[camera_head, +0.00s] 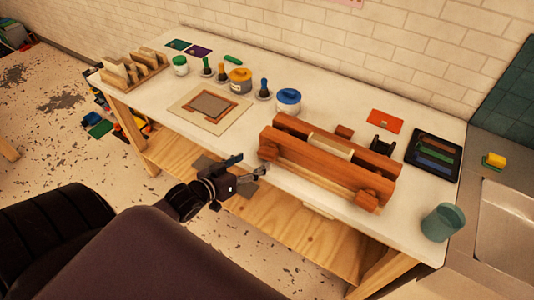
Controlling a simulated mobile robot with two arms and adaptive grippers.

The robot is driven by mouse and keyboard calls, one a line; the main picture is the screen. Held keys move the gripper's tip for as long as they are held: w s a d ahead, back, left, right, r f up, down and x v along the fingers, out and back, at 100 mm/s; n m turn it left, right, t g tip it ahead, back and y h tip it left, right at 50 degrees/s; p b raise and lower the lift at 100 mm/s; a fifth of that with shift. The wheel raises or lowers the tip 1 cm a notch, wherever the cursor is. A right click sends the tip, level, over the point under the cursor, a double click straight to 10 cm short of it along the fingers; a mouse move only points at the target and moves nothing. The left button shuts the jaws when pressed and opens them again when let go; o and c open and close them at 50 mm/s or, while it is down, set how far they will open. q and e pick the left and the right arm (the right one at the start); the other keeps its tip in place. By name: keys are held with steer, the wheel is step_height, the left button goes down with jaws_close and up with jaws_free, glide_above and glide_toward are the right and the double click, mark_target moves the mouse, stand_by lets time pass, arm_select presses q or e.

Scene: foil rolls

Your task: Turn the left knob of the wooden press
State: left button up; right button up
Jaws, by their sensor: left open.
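The wooden press (325,166) stands at the front of the white table, right of the middle of the head view. Its left knob (268,151) is a reddish-brown block at the press's left end. Its right knob (372,195) is at the right end. My left gripper (249,172) is open and empty, in front of the table edge and just left of and below the left knob. It appears apart from the knob. My right gripper is not in view.
A teal cup (441,222) stands near the right corner. A wooden shelf (300,233) lies below. A sink (505,225) is at right.

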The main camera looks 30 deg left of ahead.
mark_target(264, 156)
arm_select(q)
steer(key=x, duration=0.9)
steer(key=shift+w+f, duration=0.1)
steer(key=c, duration=1.2)
steer(key=shift+o, duration=0.2)
